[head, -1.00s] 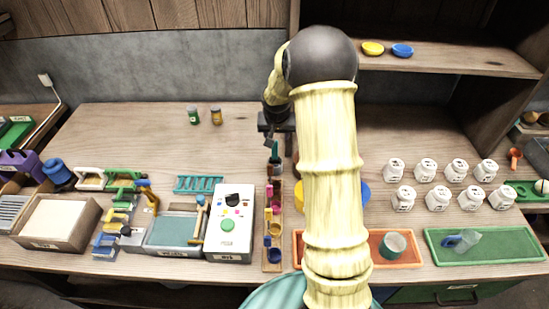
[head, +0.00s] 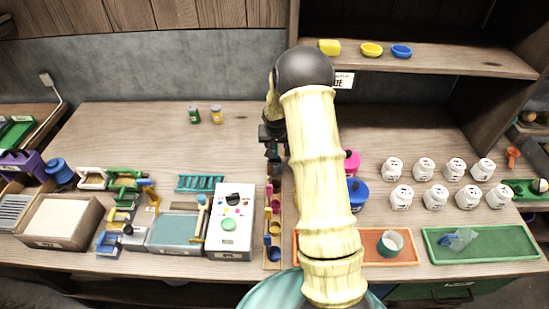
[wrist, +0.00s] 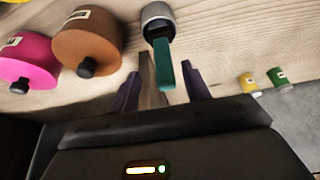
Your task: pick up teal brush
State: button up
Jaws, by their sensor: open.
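In the wrist view the teal brush (wrist: 163,65) shows as a flat teal handle sticking out of a small grey-rimmed cup (wrist: 157,16). My gripper (wrist: 162,82) is open. Its two dark fingers stand apart on either side of the handle's near end, and I cannot tell how far the handle reaches in between them. In the head view my arm and gripper (head: 270,136) are above the far end of the narrow wooden rack (head: 273,264). The brush is not clear there, as the gripper and arm hide that spot.
A brown pot (wrist: 86,40) and a pink pot (wrist: 28,58) stand beside the cup. A white box with a dial (head: 230,228) stands left of the rack. Green and yellow jars (head: 216,115) stand at the back. Several white jars (head: 436,198) stand at right.

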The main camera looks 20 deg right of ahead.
aim_at(275, 146)
jog(key=shift+a+p+x, duration=0.15)
jog(key=shift+p+x, duration=0.25)
jog(key=shift+x, duration=0.75)
jog(key=shift+a+p+x, duration=0.1)
jog(key=shift+p+x, duration=0.3)
jog(key=shift+x, duration=0.75)
jog(key=shift+w, duration=0.2)
jog(key=shift+c, duration=0.5)
grip_shut()
